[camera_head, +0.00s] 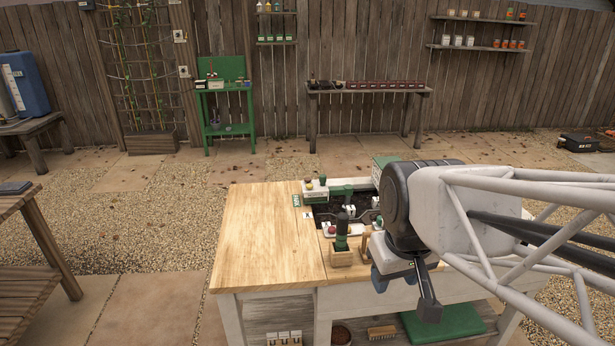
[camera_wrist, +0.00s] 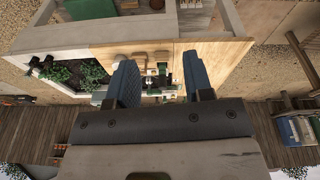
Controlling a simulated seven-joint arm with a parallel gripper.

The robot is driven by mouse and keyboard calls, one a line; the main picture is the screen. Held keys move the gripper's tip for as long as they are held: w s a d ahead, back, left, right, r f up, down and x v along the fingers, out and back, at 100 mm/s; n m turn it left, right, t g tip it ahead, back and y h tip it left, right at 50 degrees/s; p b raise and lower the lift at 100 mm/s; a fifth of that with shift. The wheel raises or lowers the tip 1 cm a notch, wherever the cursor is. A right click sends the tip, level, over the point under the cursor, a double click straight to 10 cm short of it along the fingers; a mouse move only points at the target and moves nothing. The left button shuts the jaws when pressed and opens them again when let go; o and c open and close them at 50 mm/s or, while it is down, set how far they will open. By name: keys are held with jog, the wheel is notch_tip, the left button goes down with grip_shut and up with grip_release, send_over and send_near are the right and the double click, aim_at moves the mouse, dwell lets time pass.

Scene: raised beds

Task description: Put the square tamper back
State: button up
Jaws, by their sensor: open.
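A dark green-handled tool (camera_head: 342,228) stands upright in a small wooden block (camera_head: 341,257) on the bench. Another green-handled piece (camera_head: 340,190) is at the dark soil tray behind it. I cannot tell which of these, if either, is the square tamper; its square foot is not clearly seen. My gripper (camera_head: 402,282) points down at the bench's front edge, to the right of the wooden block. In the wrist view my gripper (camera_wrist: 160,75) has its two blue fingers apart with nothing between them. Small bench items show beyond the fingers, too small to tell apart.
The wooden bench (camera_head: 255,235) has a clear left half. The soil tray (camera_head: 360,205), labels and small coloured items crowd its right part. My arm hides the bench's right end. A green mat (camera_head: 445,322) and a brush (camera_head: 382,332) lie on the lower shelf.

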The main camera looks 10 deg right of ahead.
jog(key=shift+m, duration=0.8)
jog(key=shift+s+a+f, duration=0.15)
jog(key=shift+s+f, duration=0.05)
jog(key=shift+s, duration=0.8)
jog(key=shift+s+a+f, duration=0.1)
jog(key=shift+s+f, duration=0.1)
jog(key=shift+s, duration=0.8)
